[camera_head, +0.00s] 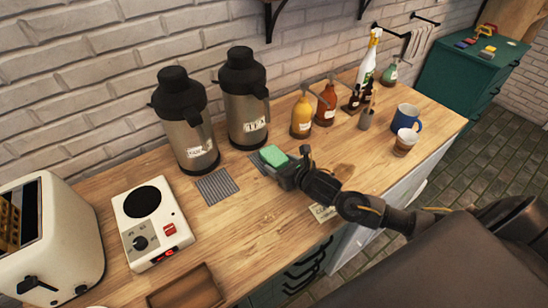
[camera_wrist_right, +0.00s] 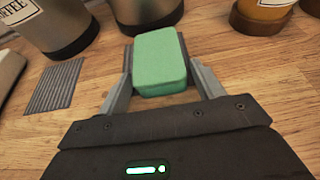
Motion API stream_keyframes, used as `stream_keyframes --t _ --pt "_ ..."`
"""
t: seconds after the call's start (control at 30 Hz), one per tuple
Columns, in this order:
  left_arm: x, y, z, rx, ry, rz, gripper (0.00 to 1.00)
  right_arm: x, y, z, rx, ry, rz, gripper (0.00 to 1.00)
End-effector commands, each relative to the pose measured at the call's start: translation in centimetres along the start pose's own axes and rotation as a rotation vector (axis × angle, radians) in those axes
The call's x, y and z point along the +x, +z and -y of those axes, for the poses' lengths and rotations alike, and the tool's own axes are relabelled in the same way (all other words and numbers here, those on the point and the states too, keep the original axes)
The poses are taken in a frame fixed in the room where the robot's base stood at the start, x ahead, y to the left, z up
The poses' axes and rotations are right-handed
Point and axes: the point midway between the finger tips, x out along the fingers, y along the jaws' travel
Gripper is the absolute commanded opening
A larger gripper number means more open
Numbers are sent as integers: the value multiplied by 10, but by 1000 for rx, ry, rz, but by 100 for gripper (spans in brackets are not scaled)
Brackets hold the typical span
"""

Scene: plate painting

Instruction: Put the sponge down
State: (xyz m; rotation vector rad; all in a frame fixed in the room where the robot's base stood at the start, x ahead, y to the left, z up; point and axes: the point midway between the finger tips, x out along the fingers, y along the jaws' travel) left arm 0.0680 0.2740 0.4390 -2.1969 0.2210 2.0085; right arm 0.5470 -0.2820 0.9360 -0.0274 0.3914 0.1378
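The green sponge (camera_head: 273,156) is between the two fingers of my right gripper (camera_head: 284,168), over the wooden counter in front of the thermoses. In the right wrist view, the sponge (camera_wrist_right: 160,60) is flanked closely by the grey fingers of the right gripper (camera_wrist_right: 157,75), which are shut on its sides. I cannot tell whether the sponge's underside touches the counter. A grey ribbed mat partly shows beside and under the gripper (camera_head: 258,163). My left gripper is not in view.
Two thermoses (camera_head: 185,120) stand behind the sponge, with a yellow bottle (camera_head: 302,118) and an orange bottle (camera_head: 326,104) to the right. A blue mug (camera_head: 405,118) stands farther right.

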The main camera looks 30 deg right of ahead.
Motion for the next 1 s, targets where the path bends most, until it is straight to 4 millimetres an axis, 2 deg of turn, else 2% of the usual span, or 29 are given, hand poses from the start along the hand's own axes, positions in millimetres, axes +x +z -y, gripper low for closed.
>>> stream_keyframes --t 0.03,0.23,0.33,0.37,0.67,0.87,1.0 --pt "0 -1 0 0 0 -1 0 0 0 0 0 0 0 60" --pt "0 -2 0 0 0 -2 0 0 0 0 0 0 0 34" --pt "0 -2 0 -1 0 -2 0 0 0 0 0 0 0 33" --pt "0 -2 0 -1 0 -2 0 0 0 0 0 0 0 29" --pt "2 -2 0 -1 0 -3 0 -1 3 0 -1 0 1 29" --pt "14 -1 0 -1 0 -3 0 -8 22 1 -3 0 5 29" --pt "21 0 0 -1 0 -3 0 -32 38 -5 -1 3 3 29"
